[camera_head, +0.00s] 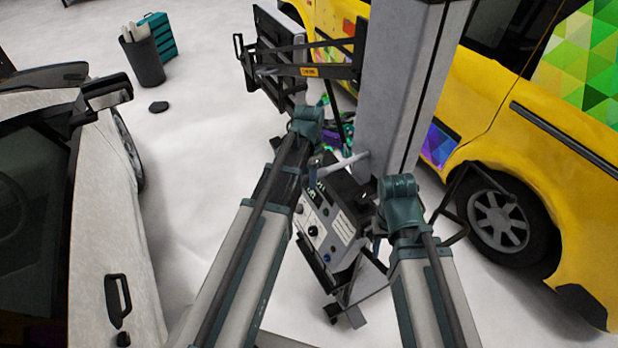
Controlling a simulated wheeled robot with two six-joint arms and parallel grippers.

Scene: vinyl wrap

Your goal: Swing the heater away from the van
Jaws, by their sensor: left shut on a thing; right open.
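The heater (281,22) is a dark flat panel at the top centre, close beside the yellow van (546,150). A dark arm with an orange label (309,71) runs between it and the grey column (402,85). A dark handle (237,45) stands out at the panel's left side. My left gripper (252,55) is at this handle and shut on it; its fingers are hard to tell from the dark frame. My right gripper (464,203) appears open and empty beside the column, near the van's wheel. The heater's far side is hidden.
A control box (328,228) sits on the wheeled base (357,304) below the column, between my arms. A white car (112,230) stands at the left. A dark bin (145,62) with rolls and a teal crate (160,36) stand at the back left.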

